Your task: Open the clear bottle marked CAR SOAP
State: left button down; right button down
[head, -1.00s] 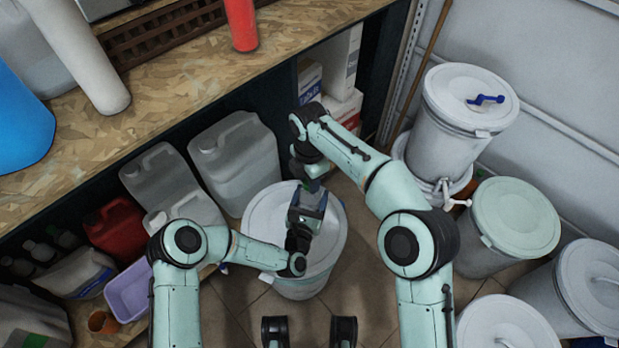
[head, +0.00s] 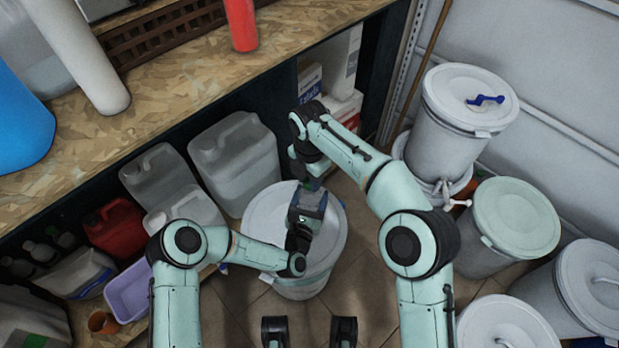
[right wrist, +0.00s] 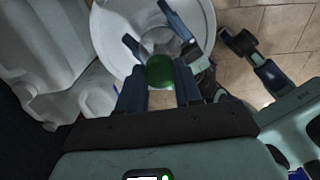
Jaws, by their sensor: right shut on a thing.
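A round green cap (right wrist: 160,71) sits between the fingers of my right gripper (right wrist: 159,82) in the right wrist view. The right gripper is shut on it. The clear bottle under the cap is mostly hidden, and I cannot read its marking. In the head view my right gripper (head: 313,180) points down just above my left gripper (head: 308,206), over a white drum. The left gripper's dark fingers also show beyond the cap in the right wrist view. I cannot tell how tightly they close on the bottle.
The lidded white drum (head: 270,225) stands directly below both grippers. Clear jerrycans (head: 240,165) and a red can (head: 116,228) stand left under the wooden bench (head: 185,95). More lidded drums (head: 515,218) crowd the right. Some tiled floor (head: 350,285) is free in front.

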aim_at(309, 181)
jog(key=shift+r, duration=0.9)
jog(key=shift+r, duration=2)
pick_arm(q)
grip_release()
